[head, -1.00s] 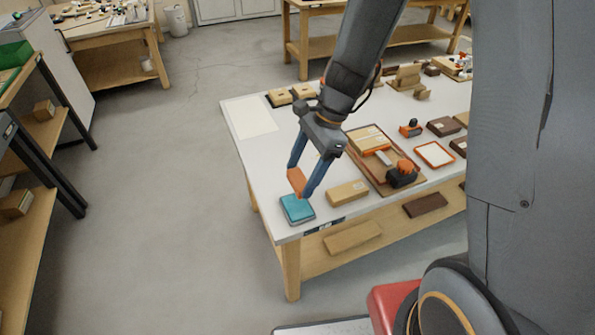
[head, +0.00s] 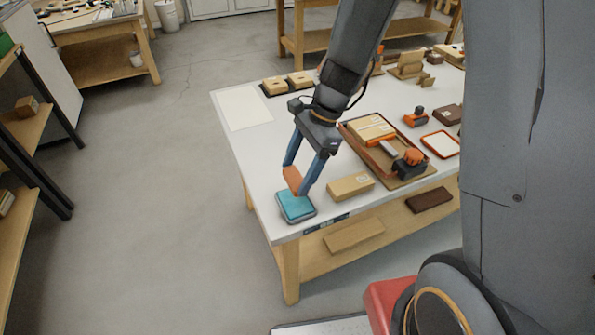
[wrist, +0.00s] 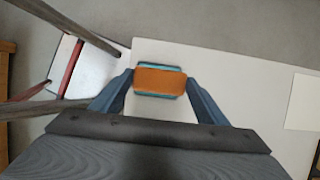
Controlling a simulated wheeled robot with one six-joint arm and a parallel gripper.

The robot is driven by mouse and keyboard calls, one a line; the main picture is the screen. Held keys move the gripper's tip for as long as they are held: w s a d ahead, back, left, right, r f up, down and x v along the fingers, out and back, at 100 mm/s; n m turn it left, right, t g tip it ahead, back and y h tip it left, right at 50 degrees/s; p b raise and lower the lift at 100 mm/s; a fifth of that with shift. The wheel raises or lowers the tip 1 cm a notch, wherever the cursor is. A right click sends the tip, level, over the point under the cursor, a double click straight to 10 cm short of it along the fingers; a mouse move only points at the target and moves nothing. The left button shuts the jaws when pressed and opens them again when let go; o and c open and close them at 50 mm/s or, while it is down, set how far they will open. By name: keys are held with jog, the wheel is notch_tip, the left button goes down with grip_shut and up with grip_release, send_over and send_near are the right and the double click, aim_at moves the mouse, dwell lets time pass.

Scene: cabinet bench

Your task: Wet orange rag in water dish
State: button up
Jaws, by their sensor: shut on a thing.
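The orange rag (head: 292,180) is pinched between the two blue fingers of my gripper (head: 296,183). In the wrist view the rag (wrist: 160,81) is a flat orange block between the fingertips (wrist: 160,84). The water dish (head: 296,208) is a shallow square tray with blue-green water, at the near left corner of the white table. The rag is over the dish's back part and hides some of it. In the wrist view only thin strips of the dish (wrist: 159,65) show around the rag. I cannot tell whether the rag touches the water.
A light wooden block (head: 350,188) lies just right of the dish. Behind it is a brown tray (head: 404,180) with a wooden board and an orange-and-black tool. A white sheet (head: 242,109) lies at the table's back left. The table's front edge is close to the dish.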

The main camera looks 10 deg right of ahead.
jog(key=shift+f+b, duration=2)
jog(key=shift+f, duration=0.95)
jog(key=shift+f, duration=0.65)
dwell(0.5)
jog(key=shift+r, duration=0.1)
notch_tip(320, 180, up, 7)
jog(key=p, duration=0.6)
jog(key=shift+p, duration=0.35)
